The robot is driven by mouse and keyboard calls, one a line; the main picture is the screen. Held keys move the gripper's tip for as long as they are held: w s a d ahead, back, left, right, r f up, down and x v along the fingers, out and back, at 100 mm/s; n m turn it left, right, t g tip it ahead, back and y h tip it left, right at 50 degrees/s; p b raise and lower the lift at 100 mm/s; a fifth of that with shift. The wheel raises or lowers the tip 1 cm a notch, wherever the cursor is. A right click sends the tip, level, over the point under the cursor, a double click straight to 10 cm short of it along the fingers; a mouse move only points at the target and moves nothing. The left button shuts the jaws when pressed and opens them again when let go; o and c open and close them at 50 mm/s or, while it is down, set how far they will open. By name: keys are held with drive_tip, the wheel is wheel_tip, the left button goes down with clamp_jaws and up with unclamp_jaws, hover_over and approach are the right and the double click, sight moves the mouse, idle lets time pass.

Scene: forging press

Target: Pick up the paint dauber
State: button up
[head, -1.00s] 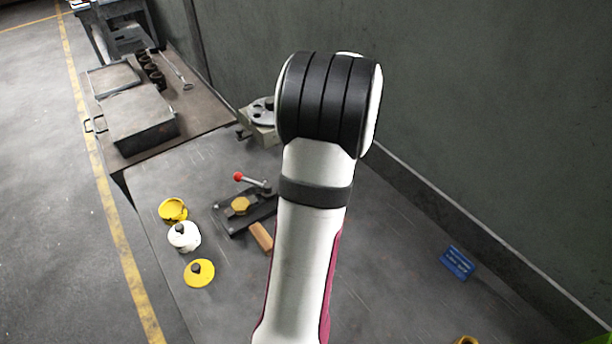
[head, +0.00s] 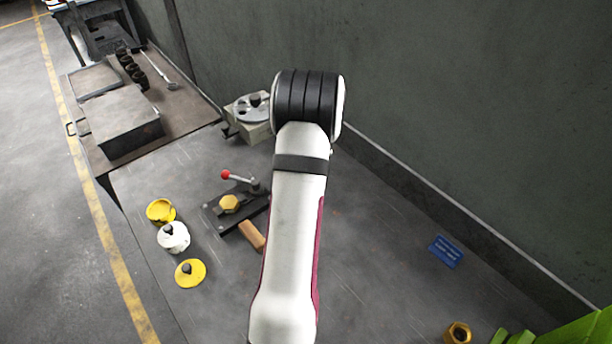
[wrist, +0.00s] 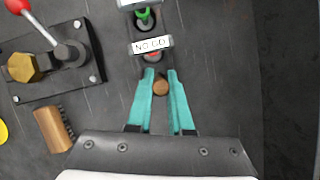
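A round brown, wood-coloured end (wrist: 160,88), apparently the top of the paint dauber's handle, shows in the wrist view. The rest of it is hidden below. My gripper (wrist: 160,74) has two teal fingers, one on each side of this round end near their tips. Almost no gap shows between it and the fingers, but I cannot tell whether they press on it. In the head view my arm hides the gripper and this object.
Just beyond the fingertips stands a holder labelled NO GO (wrist: 152,44), with green and red parts. A wooden brush (wrist: 53,130) and a red-knobbed clamp with a brass hex piece (wrist: 22,68) lie left. A blue plate (head: 445,251) and brass nut (head: 457,333) lie right.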

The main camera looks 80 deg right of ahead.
clamp_jaws()
